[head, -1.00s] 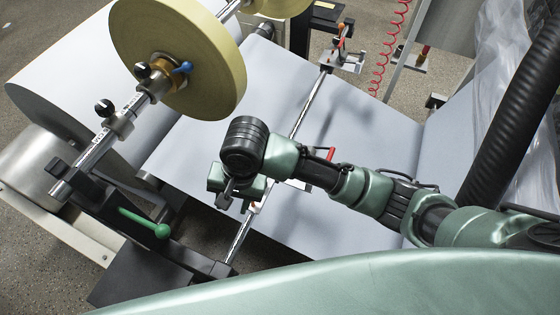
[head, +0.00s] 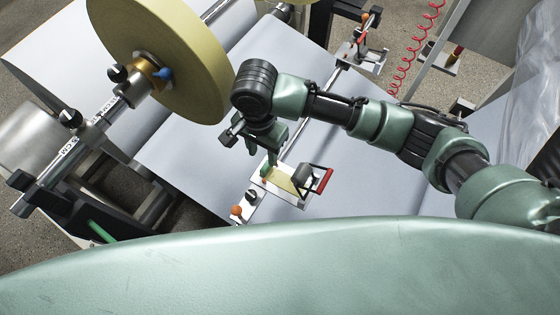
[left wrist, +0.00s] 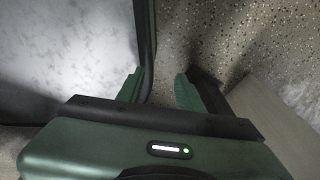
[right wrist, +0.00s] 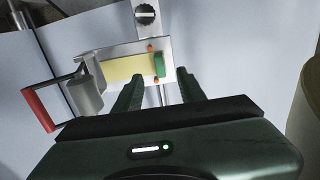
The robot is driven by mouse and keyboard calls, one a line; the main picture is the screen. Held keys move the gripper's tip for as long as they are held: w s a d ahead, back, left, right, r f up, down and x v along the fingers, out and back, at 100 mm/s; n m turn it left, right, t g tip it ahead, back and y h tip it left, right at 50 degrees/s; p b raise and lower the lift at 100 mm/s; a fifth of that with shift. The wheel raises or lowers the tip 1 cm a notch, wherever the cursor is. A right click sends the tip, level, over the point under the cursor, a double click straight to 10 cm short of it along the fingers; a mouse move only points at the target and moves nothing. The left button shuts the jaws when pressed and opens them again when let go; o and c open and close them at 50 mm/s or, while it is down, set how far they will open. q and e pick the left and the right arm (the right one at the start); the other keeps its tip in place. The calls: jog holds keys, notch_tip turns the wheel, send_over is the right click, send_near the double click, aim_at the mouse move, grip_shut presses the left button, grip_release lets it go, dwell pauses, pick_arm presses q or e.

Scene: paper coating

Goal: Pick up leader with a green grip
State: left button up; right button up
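The leader is a short yellow strip (head: 281,179) with a green grip (head: 265,171) at its left end. It lies on a metal plate on the rail. In the right wrist view the yellow strip (right wrist: 124,68) and the green grip (right wrist: 159,65) are just beyond my fingertips. My right gripper (right wrist: 163,84) is open and empty, with its fingers pointing at the grip end. In the head view my right gripper (head: 258,140) is above and slightly left of the grip. My left gripper (left wrist: 158,76) is open and empty over the floor beside a dark frame.
An orange-tipped knob (head: 236,211) is at lower left on the rail. A yellow roll (head: 165,60) stands left of my right gripper. White paper web (head: 190,150) spreads beneath.

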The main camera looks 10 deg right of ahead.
aim_at(265, 166)
notch_tip(265, 166, down, 8)
jog(key=shift+w+d+r+b, duration=0.1)
jog(key=shift+d+r+b, duration=0.05)
jog(key=shift+b, duration=0.2)
grip_shut()
